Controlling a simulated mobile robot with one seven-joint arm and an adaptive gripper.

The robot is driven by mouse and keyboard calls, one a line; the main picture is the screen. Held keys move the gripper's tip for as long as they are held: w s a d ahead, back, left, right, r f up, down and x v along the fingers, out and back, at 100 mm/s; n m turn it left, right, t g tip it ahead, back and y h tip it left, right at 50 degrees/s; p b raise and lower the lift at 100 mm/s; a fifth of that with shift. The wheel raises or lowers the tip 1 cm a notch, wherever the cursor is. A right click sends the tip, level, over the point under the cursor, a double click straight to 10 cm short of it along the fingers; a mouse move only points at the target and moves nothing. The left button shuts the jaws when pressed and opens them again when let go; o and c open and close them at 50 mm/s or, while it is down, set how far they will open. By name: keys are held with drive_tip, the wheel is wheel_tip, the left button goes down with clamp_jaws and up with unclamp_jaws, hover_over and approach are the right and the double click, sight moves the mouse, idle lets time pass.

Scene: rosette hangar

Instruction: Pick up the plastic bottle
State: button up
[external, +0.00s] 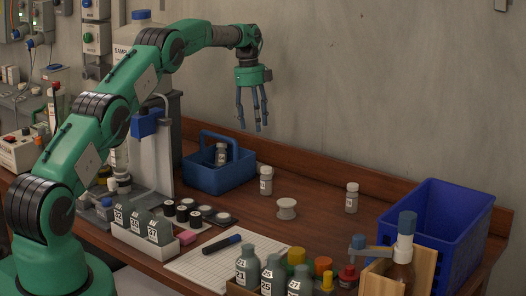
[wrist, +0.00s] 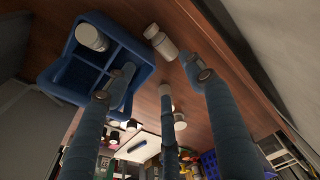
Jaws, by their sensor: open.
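My gripper (external: 253,118) is open and empty, its blue fingers pointing down above the table near the back wall. A small pale bottle with a white cap and label (external: 266,181) stands upright on the table below it, slightly right in the picture; it shows near the top of the wrist view (wrist: 161,42). A similar bottle (external: 352,198) stands farther right. Another (external: 221,155) stands inside the blue caddy (external: 215,178), also seen in the wrist view (wrist: 92,38). I cannot tell which one the task names. No finger touches any of them.
A white spool (external: 287,208) lies right of the nearest bottle. A blue crate (external: 480,221) stands at the right. Grey-green bottles, black-capped jars and a notepad (external: 222,260) crowd the front. The table has a raised back edge. Bare wood surrounds the standing bottles.

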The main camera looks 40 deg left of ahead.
drive_tip(key=shift+w+a+f, duration=0.15)
drive_tip(key=shift+a+f, duration=0.1)
drive_tip(key=shift+f, duration=0.45)
drive_tip(key=shift+f, duration=0.1)
drive_tip(key=b, duration=0.2)
hover_over(259, 165)
drive_tip(key=a, duration=0.1)
drive_tip(key=shift+w+f, duration=0.1)
drive_tip(key=shift+f, duration=4.05)
drive_tip(key=shift+d+f+b, duration=0.2)
drive_tip(key=shift+d+f, duration=0.05)
drive_tip(key=shift+f, duration=1.05)
drive_tip(key=shift+d+f+b, duration=0.2)
drive_tip(key=shift+f, duration=1.1)
drive_tip(key=shift+c, duration=0.2)
drive_tip(key=c, duration=0.6)
